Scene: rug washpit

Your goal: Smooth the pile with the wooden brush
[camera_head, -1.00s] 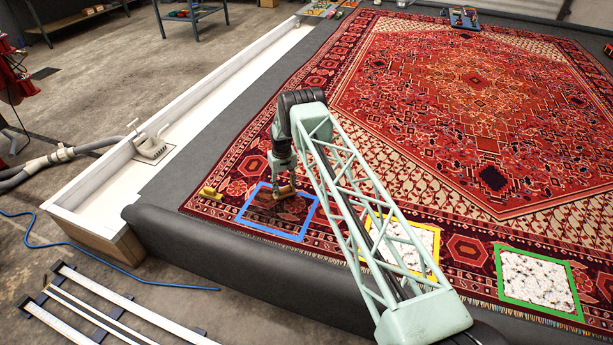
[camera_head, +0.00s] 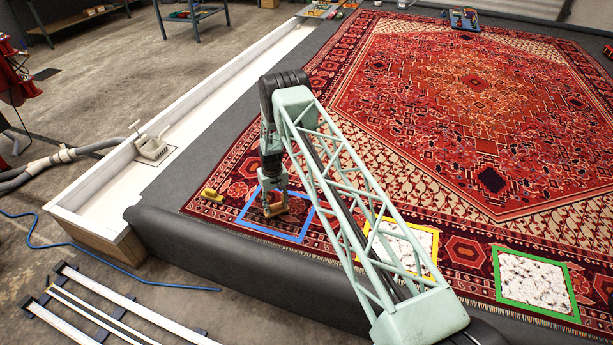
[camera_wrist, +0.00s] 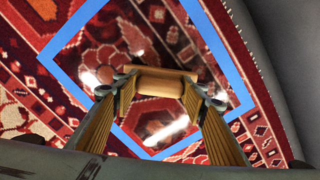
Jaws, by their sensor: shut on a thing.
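My gripper (camera_head: 273,194) is shut on the wooden brush (camera_head: 275,209). In the wrist view the brush's pale wooden body (camera_wrist: 160,82) sits between the two fingertips of my gripper (camera_wrist: 160,90). The brush is over the area framed in blue tape (camera_head: 300,239) at the rug's near left corner. Inside this frame the pile looks dark red and patterned, with shiny spots in the wrist view. I cannot tell whether the bristles touch the pile. The red patterned rug (camera_head: 440,130) lies flat around it.
Yellow (camera_head: 437,250) and green (camera_head: 572,285) tape frames with white, speckled patches lie to the right. A dark roll (camera_head: 230,262) runs along the rug's near edge. A white trough (camera_head: 110,195) lies left.

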